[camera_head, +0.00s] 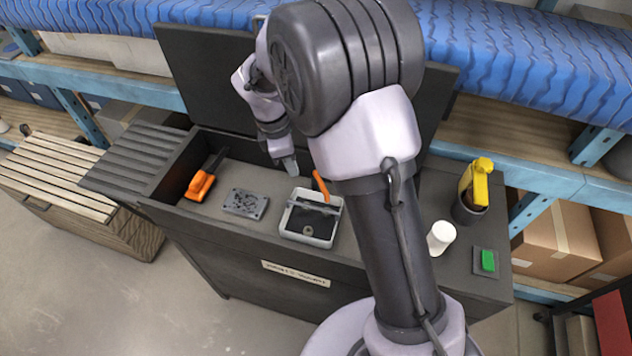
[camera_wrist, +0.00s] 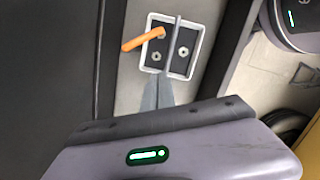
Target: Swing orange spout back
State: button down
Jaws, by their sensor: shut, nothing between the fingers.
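The orange spout (camera_head: 321,186) is at the back edge of a small two-part sink (camera_head: 287,225). In the wrist view the spout (camera_wrist: 143,39) slants across the sink's left rim. One end is over the left half of the sink (camera_wrist: 197,50), and the other is outside it. My gripper (camera_head: 291,168) is shut and empty, above the counter behind the sink and left of the spout. In the wrist view the gripper's tips (camera_wrist: 164,78) are just below the sink's lower rim, apart from the spout. Their height above the counter is hard to tell.
A dark upright panel (camera_head: 200,75) stands behind the counter. An orange-handled tool (camera_head: 200,185) and a grey plate (camera_head: 245,204) lie left of the sink.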

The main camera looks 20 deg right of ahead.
jog(key=d+f+n+b, duration=0.2)
jog(key=d+f+b, duration=0.3)
jog(key=f, duration=0.4)
jog(key=shift+w+d+f+h, duration=0.25)
jog(key=shift+f+h, duration=0.05)
jog(key=shift+f, duration=0.05)
jog(key=shift+n, duration=0.3)
